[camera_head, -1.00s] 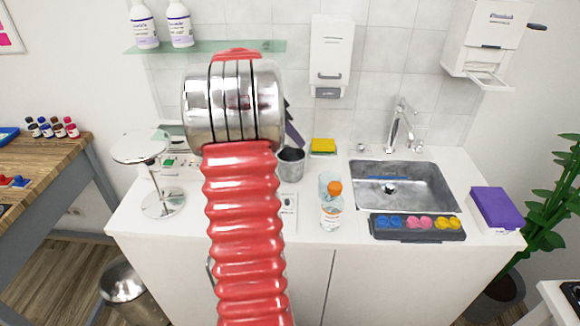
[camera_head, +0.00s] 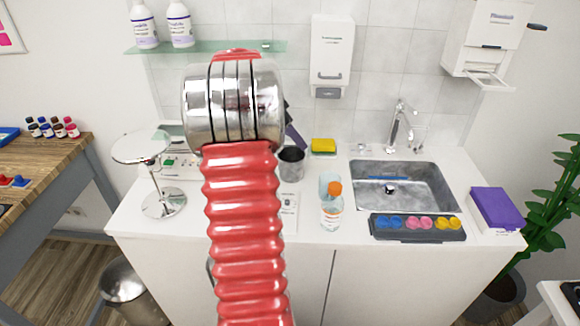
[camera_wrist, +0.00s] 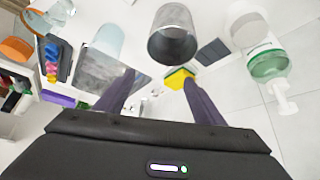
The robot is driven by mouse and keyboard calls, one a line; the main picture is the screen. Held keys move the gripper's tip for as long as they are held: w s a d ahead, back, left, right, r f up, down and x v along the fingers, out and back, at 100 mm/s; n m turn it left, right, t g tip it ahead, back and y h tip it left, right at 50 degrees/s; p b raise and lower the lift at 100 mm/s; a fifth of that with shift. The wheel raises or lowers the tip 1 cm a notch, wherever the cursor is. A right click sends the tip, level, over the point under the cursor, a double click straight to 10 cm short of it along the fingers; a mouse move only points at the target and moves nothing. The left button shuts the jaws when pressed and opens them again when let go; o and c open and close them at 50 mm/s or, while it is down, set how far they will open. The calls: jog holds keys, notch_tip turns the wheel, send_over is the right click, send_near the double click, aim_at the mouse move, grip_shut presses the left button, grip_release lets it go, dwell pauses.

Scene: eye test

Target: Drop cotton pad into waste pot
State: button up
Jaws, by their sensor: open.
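The waste pot appears to be the grey metal pot (camera_head: 291,165) on the white counter, left of the clear bottle. It also shows in the wrist view (camera_wrist: 172,42), beyond my fingers with its dark open mouth facing me. My gripper (camera_wrist: 157,84) is open, its two dark purple fingers apart with nothing visible held between them. In the head view my arm hides most of it; a purple finger shows just above and behind the pot. I cannot make out a cotton pad in either view.
A yellow sponge (camera_head: 323,146) lies behind the pot. A clear bottle with an orange cap (camera_head: 332,207), a tray of coloured pads (camera_head: 417,227) and a sink (camera_head: 430,188) are to the right. A round mirror on a stand (camera_head: 141,147) is at left.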

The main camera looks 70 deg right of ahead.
jog(key=v, duration=1.3)
jog(key=shift+r, duration=0.25)
jog(key=shift+w+a, duration=0.1)
dwell(0.5)
jog(key=w+a+f+n+t, duration=0.2)
jog(key=a+f+n, duration=0.2)
jog(key=f+n, duration=0.25)
jog(key=w+a+n+t, duration=0.1)
jog(key=w+a+n, duration=0.2)
jog(key=a, duration=0.4)
jog(key=w+a+n+t+y, duration=0.1)
jog(key=w+a+n, duration=0.25)
jog(key=a, duration=0.45)
jog(key=w+a+n+t, duration=0.1)
jog(key=w+a+n, duration=0.25)
jog(key=a, duration=0.35)
jog(key=s+a+n+t+y, duration=0.1)
jog(key=a+n, duration=0.4)
jog(key=a, duration=1.1)
jog(key=s+a+n+t+y, duration=0.2)
jog(key=a+n+t, duration=0.2)
jog(key=a, duration=1.2)
jog(key=shift+a+n+y, duration=0.25)
jog(key=shift+n+y, duration=0.05)
jog(key=shift+n, duration=0.45)
